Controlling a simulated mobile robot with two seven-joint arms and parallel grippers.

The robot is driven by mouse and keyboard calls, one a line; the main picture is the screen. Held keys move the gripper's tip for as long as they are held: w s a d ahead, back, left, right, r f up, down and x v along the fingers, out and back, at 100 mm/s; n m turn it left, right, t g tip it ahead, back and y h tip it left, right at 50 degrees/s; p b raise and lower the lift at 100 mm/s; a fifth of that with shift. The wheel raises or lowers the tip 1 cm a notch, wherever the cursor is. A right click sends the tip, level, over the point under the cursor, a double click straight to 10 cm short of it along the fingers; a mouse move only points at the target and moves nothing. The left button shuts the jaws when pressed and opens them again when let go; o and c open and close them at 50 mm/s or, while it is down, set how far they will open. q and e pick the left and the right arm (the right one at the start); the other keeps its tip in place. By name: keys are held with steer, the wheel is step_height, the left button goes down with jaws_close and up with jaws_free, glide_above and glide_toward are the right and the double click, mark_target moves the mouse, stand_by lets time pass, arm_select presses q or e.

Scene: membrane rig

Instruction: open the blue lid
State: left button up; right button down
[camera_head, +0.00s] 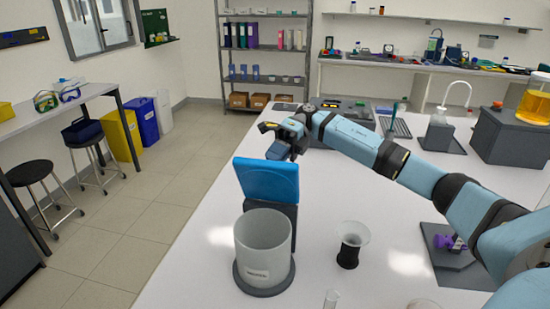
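The blue lid (267,181) stands raised, nearly upright, behind the white labelled container (264,250), whose mouth is uncovered. The lid is joined to a dark upright support at the container's back. The container rests on a dark round base on the white bench. My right gripper (272,140) is at the end of the light-blue arm that comes in from the right. It is just above and behind the lid's top edge. Whether it touches the lid, and how far its fingers are apart, I cannot tell. My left gripper is not in view.
A clear funnel in a black holder (350,245) stands right of the container, with a small glass tube (330,299) in front. A purple clamp (450,242) sits on a dark plate (468,268) at the right. The bench's left edge is close to the container.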

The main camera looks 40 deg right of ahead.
steer(key=shift+f, duration=0.25)
steer(key=c, duration=1.1)
jaws_free()
steer(key=shift+d, duration=0.1)
steer(key=shift+r, duration=0.1)
steer(key=b+v, duration=0.2)
steer(key=v, duration=1.1)
steer(key=shift+w+d, duration=0.15)
steer(key=shift+d, duration=0.2)
